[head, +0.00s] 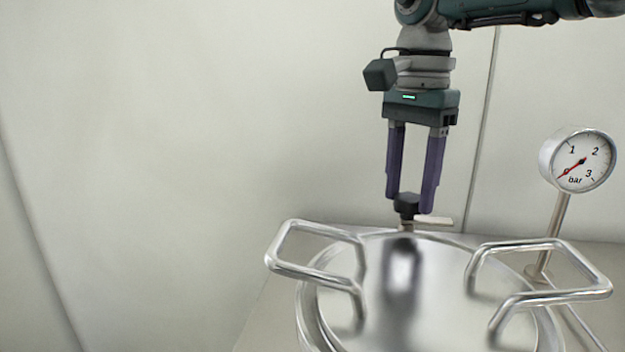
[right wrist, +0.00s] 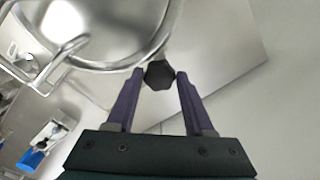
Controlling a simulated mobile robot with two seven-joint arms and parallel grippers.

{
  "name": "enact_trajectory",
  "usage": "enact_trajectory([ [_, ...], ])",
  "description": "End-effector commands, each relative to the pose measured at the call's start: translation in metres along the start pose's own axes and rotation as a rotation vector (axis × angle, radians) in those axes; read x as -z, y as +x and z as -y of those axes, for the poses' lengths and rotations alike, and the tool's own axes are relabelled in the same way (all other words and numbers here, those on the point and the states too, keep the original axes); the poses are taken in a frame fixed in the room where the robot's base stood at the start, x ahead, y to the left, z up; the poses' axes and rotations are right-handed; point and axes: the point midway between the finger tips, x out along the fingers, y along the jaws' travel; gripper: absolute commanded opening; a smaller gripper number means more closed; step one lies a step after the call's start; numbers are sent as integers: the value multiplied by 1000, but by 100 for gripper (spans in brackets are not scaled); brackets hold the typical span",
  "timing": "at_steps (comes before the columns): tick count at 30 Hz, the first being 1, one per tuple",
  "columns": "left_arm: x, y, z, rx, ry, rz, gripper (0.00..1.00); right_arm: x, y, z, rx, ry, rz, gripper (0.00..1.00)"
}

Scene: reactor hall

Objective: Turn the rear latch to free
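The rear latch has a black faceted knob (head: 407,205) and a pale flat bar (head: 434,221) that points right from under it, at the rear rim of the steel lid (head: 450,320). My right gripper (head: 411,203) points straight down over it, with its purple fingers on either side of the knob. The bar is not distinct in that view. My left gripper is not in view.
Bent steel handles stand at the left (head: 315,265) and right (head: 540,275) of the lid. A pressure gauge (head: 578,160) on a post rises at the right, its needle near zero. A pale wall is behind. A blue object (right wrist: 32,158) shows at lower left in the wrist view.

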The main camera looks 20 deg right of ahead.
Motion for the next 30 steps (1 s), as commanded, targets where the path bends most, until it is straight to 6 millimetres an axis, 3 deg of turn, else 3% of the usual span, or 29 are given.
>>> enact_trajectory([
  [1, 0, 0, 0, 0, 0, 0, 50, 0, 0, 0, 0, 0, -1, 59],
  [6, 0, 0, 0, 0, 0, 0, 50, 1, 1, 0, 0, 2, -2, 78],
  [17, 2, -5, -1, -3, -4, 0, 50, 1, -4, 0, -1, 4, -4, 78],
  [23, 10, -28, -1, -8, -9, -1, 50, 1, -32, 0, 0, 4, -4, 78],
  [30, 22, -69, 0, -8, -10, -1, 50, 1, -80, 0, 0, 3, -4, 78],
])
